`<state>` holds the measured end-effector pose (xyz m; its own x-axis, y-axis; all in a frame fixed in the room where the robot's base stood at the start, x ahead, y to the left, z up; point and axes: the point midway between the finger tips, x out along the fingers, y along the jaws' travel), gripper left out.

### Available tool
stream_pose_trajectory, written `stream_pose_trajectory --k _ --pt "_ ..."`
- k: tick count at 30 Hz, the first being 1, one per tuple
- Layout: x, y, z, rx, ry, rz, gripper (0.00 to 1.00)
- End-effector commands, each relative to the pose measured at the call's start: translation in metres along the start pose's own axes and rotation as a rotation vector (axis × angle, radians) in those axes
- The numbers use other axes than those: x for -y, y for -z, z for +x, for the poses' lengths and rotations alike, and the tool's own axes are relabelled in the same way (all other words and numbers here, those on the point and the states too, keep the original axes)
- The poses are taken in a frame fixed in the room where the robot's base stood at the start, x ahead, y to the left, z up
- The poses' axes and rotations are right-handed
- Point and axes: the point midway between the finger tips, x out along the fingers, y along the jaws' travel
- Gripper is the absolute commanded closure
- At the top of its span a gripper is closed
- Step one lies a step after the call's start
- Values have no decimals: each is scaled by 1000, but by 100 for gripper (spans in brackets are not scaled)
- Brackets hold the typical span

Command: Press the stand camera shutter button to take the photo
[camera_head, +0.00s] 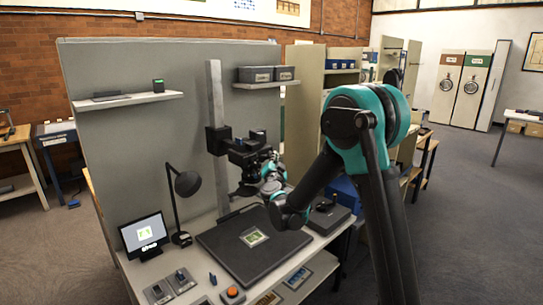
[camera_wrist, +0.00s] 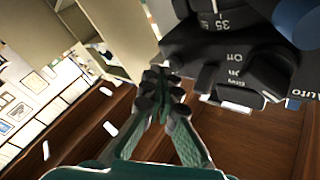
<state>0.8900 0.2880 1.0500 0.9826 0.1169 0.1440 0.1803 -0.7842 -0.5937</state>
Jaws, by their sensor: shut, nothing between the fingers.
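The stand camera (camera_head: 240,152) is a dark body mounted on a grey upright column (camera_head: 215,95) above the copy stand base. In the wrist view the camera body (camera_wrist: 215,60) fills the upper right, with dials, a "35" marking and "Off", "On" and "Auto" labels. A raised dark knob (camera_wrist: 272,75) stands near the labels; I cannot tell which part is the shutter button. My gripper (camera_wrist: 162,78) is shut and empty, its fingertips just left of the camera body; contact cannot be told. In the head view my gripper (camera_head: 270,170) is close beside the camera, partly hidden by my wrist.
A dark base board (camera_head: 220,250) holds a small green photo (camera_head: 254,237). A lit monitor (camera_head: 143,235), a black lamp (camera_head: 187,183) and an orange button (camera_head: 232,293) stand on the table.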

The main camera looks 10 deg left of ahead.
Motion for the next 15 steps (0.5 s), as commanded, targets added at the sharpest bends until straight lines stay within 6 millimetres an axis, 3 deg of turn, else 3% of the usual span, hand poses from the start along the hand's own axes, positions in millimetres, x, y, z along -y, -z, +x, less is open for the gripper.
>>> stream_pose_trajectory --k 15 --pt "3 -3 4 0 0 0 100"
